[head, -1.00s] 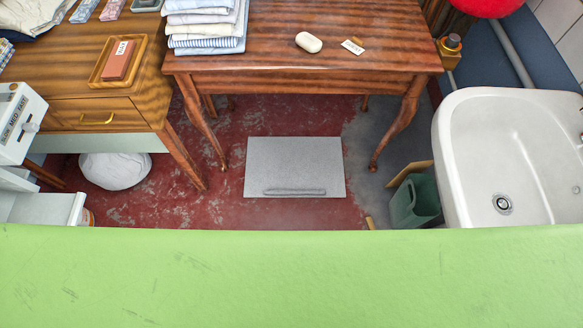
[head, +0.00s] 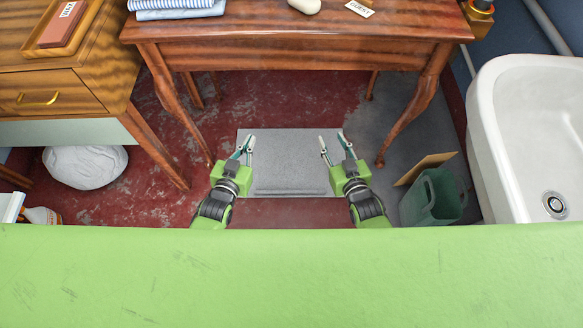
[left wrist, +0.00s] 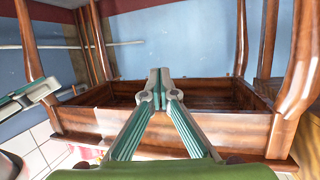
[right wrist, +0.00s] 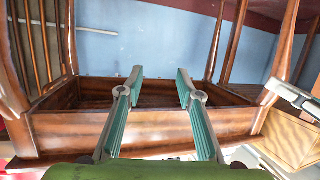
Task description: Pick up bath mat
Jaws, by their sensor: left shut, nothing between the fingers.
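The bath mat (head: 285,155) is a flat pale grey rectangle on the red floor in the head view, partly beneath the wooden table. A raised ridge runs along its near edge. My left gripper (head: 245,148) is over the mat's left side in the head view; its fingers (left wrist: 160,88) meet with nothing between them in the left wrist view. My right gripper (head: 332,139) is over the mat's right side; its fingers (right wrist: 159,83) are apart and empty in the right wrist view. Neither gripper visibly touches the mat, though its covered side edges are hard to judge.
The wooden table (head: 290,55) stands behind, its curved legs on both sides of the mat. A green bin (head: 432,198) and a white sink (head: 520,130) are at the right. A white bundle (head: 85,166) lies under the drawer desk (head: 60,95) at the left.

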